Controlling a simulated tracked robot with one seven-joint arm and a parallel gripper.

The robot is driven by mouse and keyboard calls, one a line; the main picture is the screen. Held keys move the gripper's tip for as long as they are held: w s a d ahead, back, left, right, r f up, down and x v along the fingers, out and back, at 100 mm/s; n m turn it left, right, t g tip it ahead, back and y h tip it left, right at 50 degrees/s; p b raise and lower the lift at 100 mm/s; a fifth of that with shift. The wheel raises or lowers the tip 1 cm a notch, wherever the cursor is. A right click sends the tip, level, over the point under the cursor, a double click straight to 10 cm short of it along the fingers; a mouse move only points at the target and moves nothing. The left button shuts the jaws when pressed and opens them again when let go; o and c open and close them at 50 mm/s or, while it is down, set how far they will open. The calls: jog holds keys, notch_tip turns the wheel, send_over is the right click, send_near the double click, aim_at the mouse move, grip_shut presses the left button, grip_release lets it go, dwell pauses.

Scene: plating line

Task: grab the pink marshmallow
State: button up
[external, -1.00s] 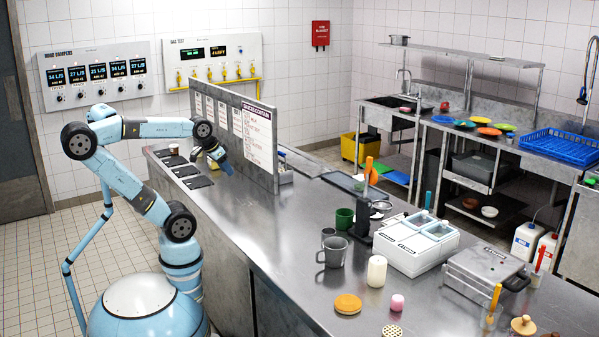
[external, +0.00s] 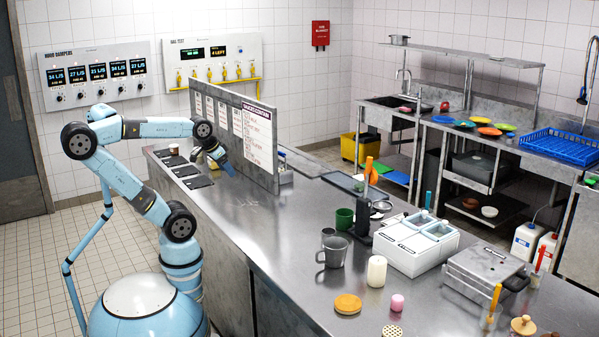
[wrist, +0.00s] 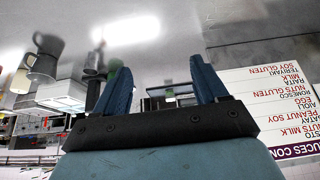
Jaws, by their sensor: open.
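The pink marshmallow (external: 397,303) is a small pink cylinder standing on the steel counter near the front in the external view. A white cylinder (external: 376,271) stands just behind it. My gripper (external: 222,163) is far off at the back left of the counter, beside the upright sign panel. In the wrist view my gripper (wrist: 163,88) has its two blue fingers apart with nothing between them. I cannot make out the marshmallow in the wrist view.
The sign panel (external: 240,130) stands between my gripper and the counter's far side. Grey mug (external: 333,252), green cup (external: 344,218), white twin-lid unit (external: 418,243) and orange disc (external: 347,304) surround the marshmallow's area. The counter's middle left (external: 270,220) is clear.

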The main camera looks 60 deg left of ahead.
jog(key=w+d+r+m+g+y, duration=0.1)
jog(key=w+d+m, duration=0.4)
jog(key=w, duration=0.3)
jog(key=w+d+r+m, duration=0.1)
jog(key=w+d+m, duration=0.35)
jog(key=w, duration=0.45)
jog(key=w+d+f+m+t+y, duration=0.1)
jog(key=w+d+f+m, duration=0.15)
jog(key=d, duration=0.45)
jog(key=w+d+f+m, duration=0.1)
jog(key=w+d+m, duration=0.3)
jog(key=d, duration=0.3)
jog(key=w+d+f+m+t+y, duration=0.1)
jog(key=w+d+m, duration=0.25)
jog(key=d, duration=0.35)
jog(key=m+t+h, duration=0.4)
jog(key=m+t, duration=0.3)
jog(key=m, duration=1)
send_near(401, 300)
jog(key=shift+s+a+f, duration=0.15)
jog(key=shift+s+a, duration=0.5)
jog(key=shift+a, duration=0.25)
jog(key=shift+w+d+f, duration=0.1)
jog(key=shift+f, duration=0.05)
jog(key=x, duration=1.3)
jog(key=shift+w+f, duration=0.1)
jog(key=shift+c, duration=0.3)
